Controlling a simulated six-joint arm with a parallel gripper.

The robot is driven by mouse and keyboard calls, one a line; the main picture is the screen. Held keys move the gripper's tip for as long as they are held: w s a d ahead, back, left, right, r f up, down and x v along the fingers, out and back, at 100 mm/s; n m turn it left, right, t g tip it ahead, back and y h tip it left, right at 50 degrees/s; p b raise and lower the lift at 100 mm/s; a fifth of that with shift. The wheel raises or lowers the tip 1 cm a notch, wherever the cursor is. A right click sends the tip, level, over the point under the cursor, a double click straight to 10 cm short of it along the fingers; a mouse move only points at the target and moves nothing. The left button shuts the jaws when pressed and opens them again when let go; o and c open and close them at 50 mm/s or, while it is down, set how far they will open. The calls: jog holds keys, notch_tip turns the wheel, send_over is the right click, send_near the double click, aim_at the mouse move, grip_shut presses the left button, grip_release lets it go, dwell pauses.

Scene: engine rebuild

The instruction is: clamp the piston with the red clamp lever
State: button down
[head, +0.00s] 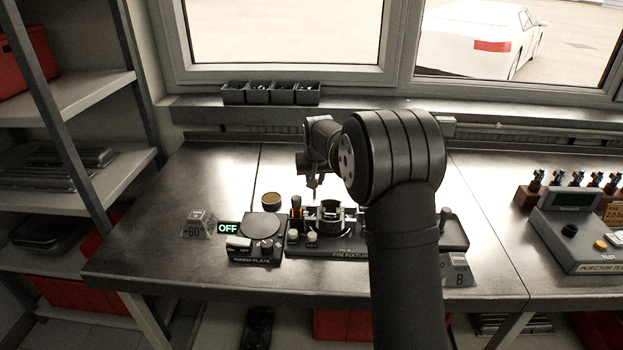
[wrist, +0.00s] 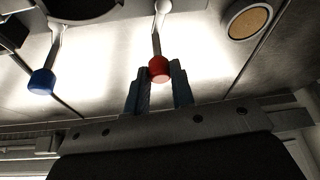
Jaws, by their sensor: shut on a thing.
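The red clamp lever (wrist: 159,69) has a red knob on a thin metal rod, in the upper middle of the wrist view. My gripper (wrist: 160,80) is shut on its red knob, with one finger on each side. In the head view my gripper (head: 314,190) points down over the pin fixture (head: 345,251). The piston (head: 331,214) seems to be the round metal part standing in the fixture. It is small and partly behind my arm, so I cannot tell whether it is clamped. The lever's red knob is hidden in the head view.
A blue-knobbed lever (wrist: 41,82) is left of the red one in the wrist view. A warm plate (head: 262,226) reading OFF stands left of the fixture. A round brown-topped cup (head: 271,200) is behind it.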

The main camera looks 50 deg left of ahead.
jog(key=shift+w+d+m+t+h, duration=0.1)
jog(key=shift+d+m+t+h, duration=0.25)
jog(key=shift+m, duration=0.75)
jog(key=shift+w+d+m+t+h, duration=0.1)
jog(key=shift+d+m+t+h, duration=0.2)
jog(key=shift+m, duration=0.8)
jog(key=shift+d, duration=0.1)
jog(key=c, duration=1.3)
grip_release()
jog(key=shift+o, duration=0.2)
jog(key=v, duration=1.7)
jog(key=shift+r, duration=0.3)
jog(key=shift+f, duration=0.1)
jog(key=x, duration=1.7)
jog(key=shift+f, duration=0.2)
